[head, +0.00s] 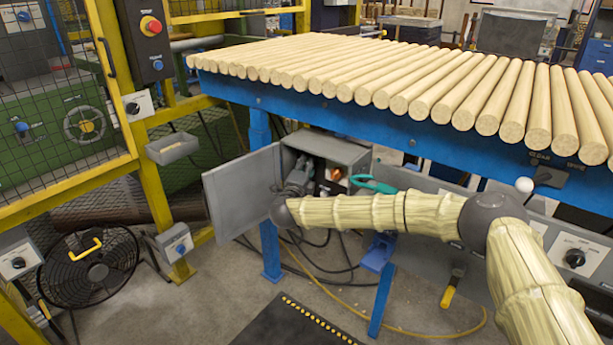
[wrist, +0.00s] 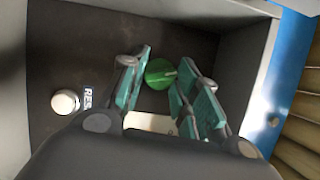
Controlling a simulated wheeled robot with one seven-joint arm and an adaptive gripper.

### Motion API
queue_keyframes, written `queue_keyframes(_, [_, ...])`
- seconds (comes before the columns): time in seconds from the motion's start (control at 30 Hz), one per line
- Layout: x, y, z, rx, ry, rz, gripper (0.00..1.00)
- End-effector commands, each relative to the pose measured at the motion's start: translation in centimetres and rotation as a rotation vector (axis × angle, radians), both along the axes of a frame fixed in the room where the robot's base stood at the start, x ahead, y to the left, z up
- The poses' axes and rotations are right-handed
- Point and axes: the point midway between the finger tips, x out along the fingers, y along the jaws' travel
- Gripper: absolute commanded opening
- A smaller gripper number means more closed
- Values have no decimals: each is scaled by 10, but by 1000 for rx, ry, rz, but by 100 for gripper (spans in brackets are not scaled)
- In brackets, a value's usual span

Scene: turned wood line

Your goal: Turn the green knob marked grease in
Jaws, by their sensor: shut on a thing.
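The green knob (wrist: 159,74) sits on the dark back panel inside an open grey box, in the wrist view. It has a lighter ridge across its face. My gripper (wrist: 165,66) has its teal-padded fingers on either side of the knob and is shut on it. A pale label plate (wrist: 150,122) shows partly below the knob; its wording is hidden by my gripper. In the head view my gripper (head: 302,176) reaches into the grey box (head: 343,150), and the knob cannot be made out there.
A white round button (wrist: 65,102) with a label starting "RES" is left of the knob. The box's door (head: 240,190) hangs open at left. A blue-framed table (head: 300,103) bearing wooden rods is above. A teal loop (head: 372,184) is right of the box.

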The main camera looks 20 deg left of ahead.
Motion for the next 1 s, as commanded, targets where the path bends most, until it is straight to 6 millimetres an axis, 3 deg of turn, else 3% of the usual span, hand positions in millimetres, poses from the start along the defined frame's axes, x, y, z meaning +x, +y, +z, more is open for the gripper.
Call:
queue_keyframes(0.03, [1, -1, -7, 39, -16, -2, 7])
queue_keyframes(1.0, [2, 3, -14, 907, -331, -3, 7])
